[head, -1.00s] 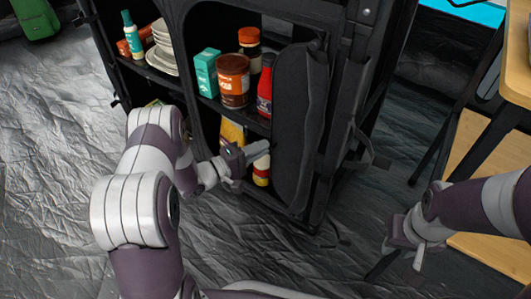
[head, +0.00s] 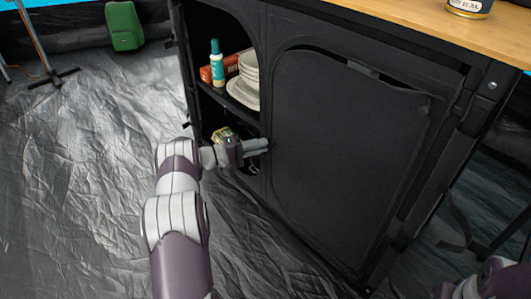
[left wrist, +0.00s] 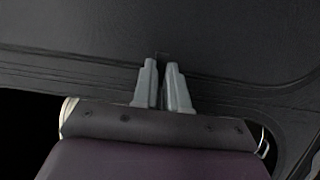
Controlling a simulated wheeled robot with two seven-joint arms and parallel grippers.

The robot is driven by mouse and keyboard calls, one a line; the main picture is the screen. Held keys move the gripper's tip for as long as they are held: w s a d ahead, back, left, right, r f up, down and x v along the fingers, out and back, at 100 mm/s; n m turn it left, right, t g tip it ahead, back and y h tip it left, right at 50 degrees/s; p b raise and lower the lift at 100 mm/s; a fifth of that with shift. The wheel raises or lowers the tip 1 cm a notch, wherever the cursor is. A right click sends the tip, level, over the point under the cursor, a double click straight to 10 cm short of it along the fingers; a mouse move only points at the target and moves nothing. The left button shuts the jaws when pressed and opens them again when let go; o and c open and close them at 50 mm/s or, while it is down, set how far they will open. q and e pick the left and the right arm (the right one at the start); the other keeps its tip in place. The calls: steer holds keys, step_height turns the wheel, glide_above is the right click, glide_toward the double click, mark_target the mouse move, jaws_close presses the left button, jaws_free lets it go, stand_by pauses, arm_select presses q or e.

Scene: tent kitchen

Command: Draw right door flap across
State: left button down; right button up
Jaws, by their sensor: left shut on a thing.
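The right door flap (head: 345,145) is a black fabric panel lying across the right opening of the black cabinet, hiding the shelves behind it. My left gripper (head: 262,144) is at the flap's left edge, near the cabinet's middle divider. In the left wrist view its two grey fingers (left wrist: 163,75) are close together on a small dark tab at the edge of the black fabric. Part of my right arm shows at the bottom right corner; its fingertips cannot be made out clearly.
The left opening is uncovered, with white plates (head: 245,82), a green-and-white bottle (head: 217,63) and a red box on its shelf. A tin (head: 468,8) stands on the wooden top. A green bag (head: 124,26) sits at the back left.

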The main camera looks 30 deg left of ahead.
arm_select(q)
steer(key=shift+w+a, duration=0.25)
steer(key=shift+a, duration=0.45)
arm_select(e)
steer(key=shift+a+f, duration=0.1)
steer(key=shift+a, duration=0.2)
arm_select(q)
steer(key=c, duration=1.2)
jaws_free()
steer(key=shift+a, duration=0.1)
steer(key=shift+o, duration=0.2)
arm_select(e)
steer(key=shift+w+a, duration=0.1)
steer(key=shift+w, duration=0.05)
